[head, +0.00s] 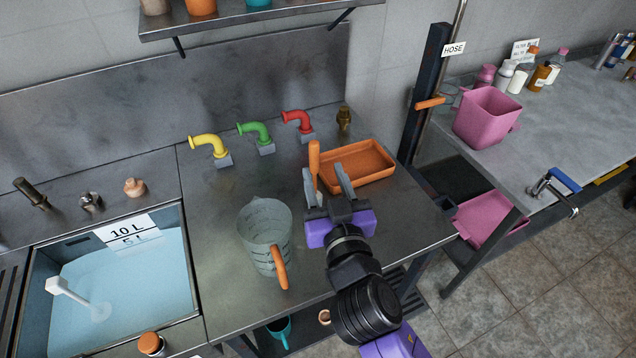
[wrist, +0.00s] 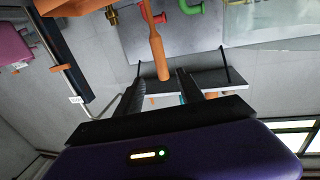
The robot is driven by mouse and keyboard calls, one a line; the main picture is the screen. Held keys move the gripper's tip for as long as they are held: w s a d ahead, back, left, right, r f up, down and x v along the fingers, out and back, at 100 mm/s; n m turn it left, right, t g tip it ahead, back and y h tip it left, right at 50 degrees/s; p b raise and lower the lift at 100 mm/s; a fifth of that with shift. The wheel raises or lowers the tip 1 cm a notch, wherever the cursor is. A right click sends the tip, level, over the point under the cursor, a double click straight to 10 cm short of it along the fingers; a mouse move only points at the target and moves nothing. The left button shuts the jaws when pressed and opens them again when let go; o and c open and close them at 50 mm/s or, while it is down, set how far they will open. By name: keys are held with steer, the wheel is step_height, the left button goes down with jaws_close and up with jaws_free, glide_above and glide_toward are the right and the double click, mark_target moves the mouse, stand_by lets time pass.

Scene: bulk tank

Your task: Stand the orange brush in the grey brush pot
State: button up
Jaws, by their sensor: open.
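The orange brush (head: 314,160) stands roughly upright on the steel counter side, just left of the orange tray in the head view. Only its handle shows clearly; its lower end is hidden behind my gripper. My gripper (head: 326,176) is open, with one finger close to the handle and the other to its right. In the wrist view, which is upside down, the brush handle (wrist: 156,45) runs down from the top edge to between the tips of my open gripper (wrist: 160,76). I cannot tell whether the fingers touch it. I cannot make out the grey brush pot in either view.
A measuring jug (head: 265,230) with an orange handle stands left of my gripper. The orange tray (head: 385,174) is close on the right. Yellow (head: 208,145), green (head: 255,133) and red (head: 299,121) pipes stand behind. A water-filled tank (head: 120,280) is at left.

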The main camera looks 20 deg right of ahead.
mark_target(315, 157)
steer(key=shift+w+d+f+p, duration=0.15)
steer(key=shift+w+p, duration=0.4)
steer(key=shift+w, duration=0.75)
steer(key=shift+w+d+f+p, duration=0.15)
steer(key=shift+w+p, duration=0.35)
steer(key=shift+w, duration=0.8)
jaws_close()
